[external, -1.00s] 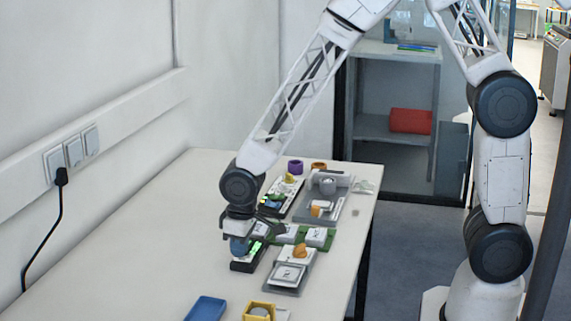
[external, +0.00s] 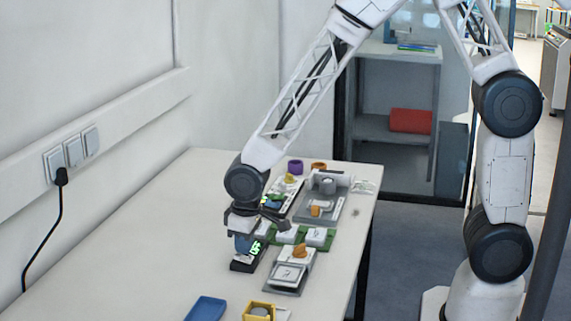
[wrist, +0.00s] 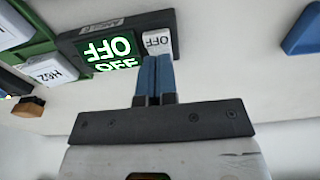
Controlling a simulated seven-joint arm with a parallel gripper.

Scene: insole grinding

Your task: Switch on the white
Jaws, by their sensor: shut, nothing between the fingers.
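To the box's right in the external view are green-based white modules (external: 288,235) and a grey tray with a white block (external: 287,277). A blue tray (external: 206,309) and a yellow box (external: 258,311) lie at the front. The table's left side is clear.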

